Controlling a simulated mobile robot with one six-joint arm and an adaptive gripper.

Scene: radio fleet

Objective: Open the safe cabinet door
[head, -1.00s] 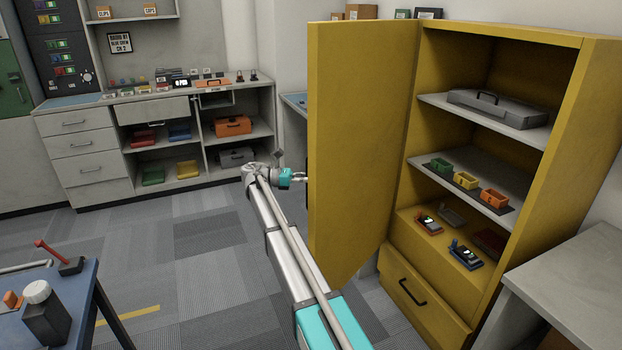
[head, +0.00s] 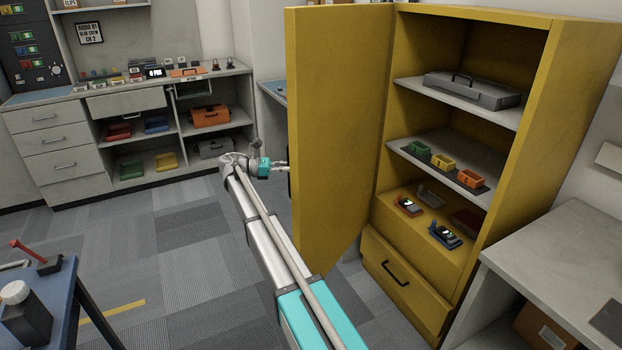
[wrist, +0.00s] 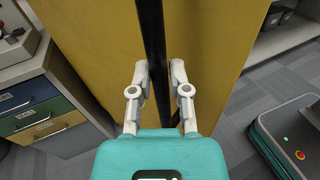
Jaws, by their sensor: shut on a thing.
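The yellow safe cabinet (head: 545,120) stands at the right in the head view, its inside in plain sight. Its door (head: 335,130) is swung wide open toward the left. In the wrist view the door (wrist: 95,40) fills the middle, with a dark upright handle bar (wrist: 153,50) on it. My gripper (wrist: 159,75) has one finger on each side of this bar and is shut on it. In the head view my gripper (head: 281,165) reaches the door's outer face at its left edge; the fingertips are partly hidden behind the door.
Cabinet shelves hold a grey case (head: 470,90), small coloured bins (head: 443,162) and radios (head: 445,236). A grey bench (head: 560,250) stands at the right, a blue table (head: 45,310) at the lower left. Carpet between them (head: 170,270) is mostly clear.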

